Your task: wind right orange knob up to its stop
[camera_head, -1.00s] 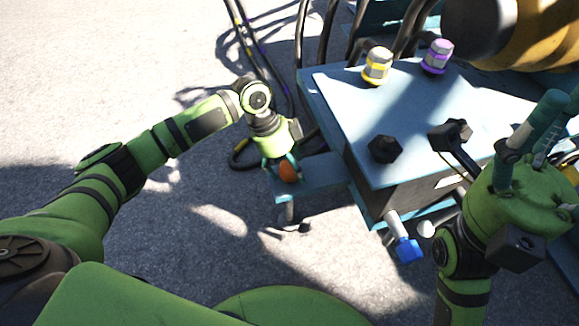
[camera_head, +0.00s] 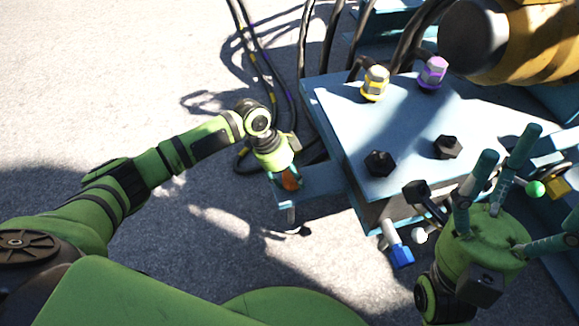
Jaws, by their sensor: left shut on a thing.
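An orange knob (camera_head: 290,181) sits at a blue bracket beside the left side of the blue box. My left gripper (camera_head: 284,179) comes down on it from above with its fingers around it, shut on it. The fingers and wrist hide much of the knob, so its turn cannot be read. My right gripper (camera_head: 507,148) is at the right, its fingers spread and pointing up, with nothing between them. It stands in front of the box's right side, well away from the orange knob.
The blue box (camera_head: 340,110) carries black knobs (camera_head: 380,163) and yellow (camera_head: 375,83) and purple (camera_head: 432,72) fittings. A blue-ended lever (camera_head: 401,256), a white ball (camera_head: 420,235) and a green ball (camera_head: 535,188) are near my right gripper. Cables hang behind; open pavement lies left.

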